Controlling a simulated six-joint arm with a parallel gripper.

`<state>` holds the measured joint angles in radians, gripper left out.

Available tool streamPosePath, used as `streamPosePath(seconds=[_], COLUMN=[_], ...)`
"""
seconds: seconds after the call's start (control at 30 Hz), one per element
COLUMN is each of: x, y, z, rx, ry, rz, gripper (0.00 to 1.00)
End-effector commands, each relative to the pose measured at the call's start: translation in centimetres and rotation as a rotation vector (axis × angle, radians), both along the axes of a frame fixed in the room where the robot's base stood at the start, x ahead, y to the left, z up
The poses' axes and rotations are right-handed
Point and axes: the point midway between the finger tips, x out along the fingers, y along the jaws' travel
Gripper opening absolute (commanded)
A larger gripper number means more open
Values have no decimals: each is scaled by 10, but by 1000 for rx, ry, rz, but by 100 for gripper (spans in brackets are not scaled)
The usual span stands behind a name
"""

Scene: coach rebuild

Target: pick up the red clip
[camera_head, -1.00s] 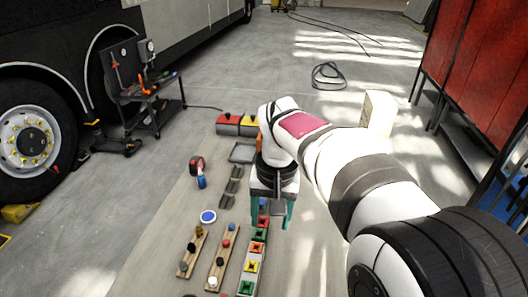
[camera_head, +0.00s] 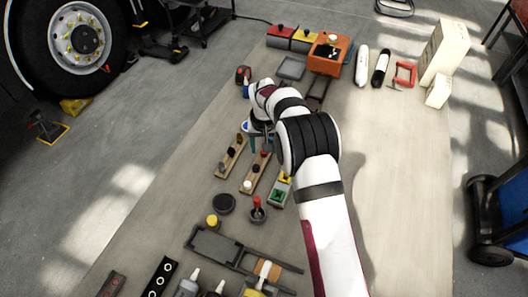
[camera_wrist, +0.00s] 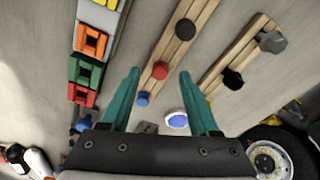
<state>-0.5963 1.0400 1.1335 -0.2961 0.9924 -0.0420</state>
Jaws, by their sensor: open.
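A small red knob-like piece, which I take for the red clip, sits on a wooden strip (camera_wrist: 172,52) between a blue piece (camera_wrist: 142,99) and a black piece (camera_wrist: 185,29). In the wrist view the red clip (camera_wrist: 160,70) appears between my teal fingertips. My gripper (camera_wrist: 160,73) is open and empty; the gap in height to the clip is hard to judge. In the head view the red clip (camera_head: 264,153) shows just below my gripper (camera_head: 261,143), partly beside my arm, and the strip's far end is hidden.
A second wooden strip (camera_head: 230,158) with dark pieces lies to the left in the head view. A row of coloured square blocks (camera_wrist: 86,72) runs close beside the strip in the wrist view. A blue-topped disc (camera_wrist: 177,121) lies near. An orange box (camera_head: 329,55) stands further back.

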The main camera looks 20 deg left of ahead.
Motion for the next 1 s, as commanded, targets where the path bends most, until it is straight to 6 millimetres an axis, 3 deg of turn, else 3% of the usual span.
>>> streamPosePath(seconds=[0.1,0.3,0.6,0.67,1.0], x=[1,2,2,2,2], y=[1,1,1,1,1], z=[-13,-13,-13,-13,-13], rx=[0,1,1,1,1], ry=[1,-1,-1,-1,-1], rz=[0,0,0,0,0], gripper=[62,62,8,0,0])
